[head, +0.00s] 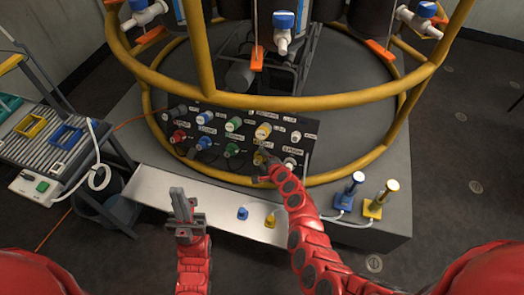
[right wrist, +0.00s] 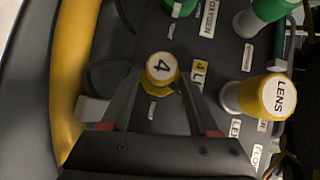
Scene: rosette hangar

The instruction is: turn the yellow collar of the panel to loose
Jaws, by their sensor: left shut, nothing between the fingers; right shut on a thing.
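The black panel (head: 220,150) holds two rows of coloured collars with small white labels. The yellow collar (head: 259,158) is in the lower row, towards the right; the fingers partly hide it. My right gripper (head: 262,168) is shut on this collar, one finger on each side. Another yellow-capped fitting (head: 263,131), marked LENS in the right wrist view (right wrist: 272,95), stands in the upper row. My left gripper (head: 182,205) is shut and empty in front of the panel, above the pale shelf.
Green (head: 232,149), blue (head: 204,143) and red (head: 179,136) collars sit left of my right gripper. A yellow rail (head: 330,182) rings the platform. A blue piece (head: 243,213) and a yellow piece (head: 270,221) rest on the shelf (head: 150,190). A cart (head: 60,125) stands at left.

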